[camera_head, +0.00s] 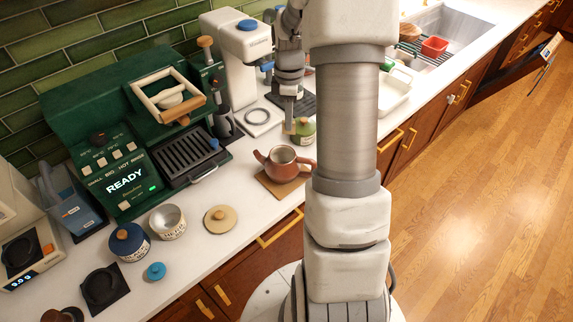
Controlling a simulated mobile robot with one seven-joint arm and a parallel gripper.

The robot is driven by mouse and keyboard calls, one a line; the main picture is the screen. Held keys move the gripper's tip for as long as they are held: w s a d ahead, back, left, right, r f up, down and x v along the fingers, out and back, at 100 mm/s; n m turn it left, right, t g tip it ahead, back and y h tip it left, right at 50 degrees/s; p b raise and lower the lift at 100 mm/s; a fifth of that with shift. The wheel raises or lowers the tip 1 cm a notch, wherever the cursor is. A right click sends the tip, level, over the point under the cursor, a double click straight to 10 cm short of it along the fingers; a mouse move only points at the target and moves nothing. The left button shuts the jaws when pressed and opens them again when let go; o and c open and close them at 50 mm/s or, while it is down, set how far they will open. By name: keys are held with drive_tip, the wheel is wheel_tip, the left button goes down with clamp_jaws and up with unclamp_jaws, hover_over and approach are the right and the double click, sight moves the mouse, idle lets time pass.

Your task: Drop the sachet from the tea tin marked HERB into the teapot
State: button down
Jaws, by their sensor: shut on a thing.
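The open brown teapot (283,165) stands on a wooden board, spout to the left. My gripper (290,129) points down just behind the teapot in the picture, beside a green lidded tin (304,136). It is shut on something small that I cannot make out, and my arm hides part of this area. An open pale tin (168,223) stands at front left, with a round beige lid (220,219) with a knob lying beside it. A dark blue lidded tin (130,241) stands left of it. The tin labels are too small to read, so I cannot tell which is HERB.
A green machine (120,125) showing READY, with a drip tray (186,157), stands at the back left. A white machine (236,60) is behind my gripper. A small blue knobbed item (154,271) lies at the front. Counter between beige lid and teapot board is clear.

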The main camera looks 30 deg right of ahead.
sight(289, 133)
wheel_tip(289, 133, down, 4)
drive_tip(key=shift+f+b, duration=0.1)
drive_tip(key=shift+b, duration=1)
drive_tip(key=c, duration=0.8)
unclamp_jaws()
drive_tip(key=shift+o, duration=0.2)
drive_tip(key=shift+r, duration=0.25)
wheel_tip(289, 133, up, 17)
drive_tip(key=shift+b, duration=0.4)
drive_tip(key=shift+r, duration=0.1)
